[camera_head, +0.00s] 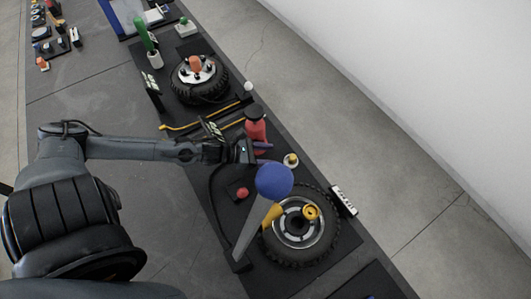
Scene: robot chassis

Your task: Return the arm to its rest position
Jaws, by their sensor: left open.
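My left arm (140,148) comes in from the left, stretched out over the dark work surface. Its gripper (258,152) is open, with purple-blue showing at the fingers. It is just below a red item with a black top (256,130) in the picture and above a blue rounded object (274,180). I cannot tell whether it touches either one. Nothing is clearly held between the fingers. My right gripper is not in view.
A wheel with a black tyre (328,245) lies near the gripper, with a yellow ring (311,212) on it. A red knob (242,193) is close by. A second wheel (218,83) and a green-topped item (146,38) stand farther up. Bare floor (420,190) lies right.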

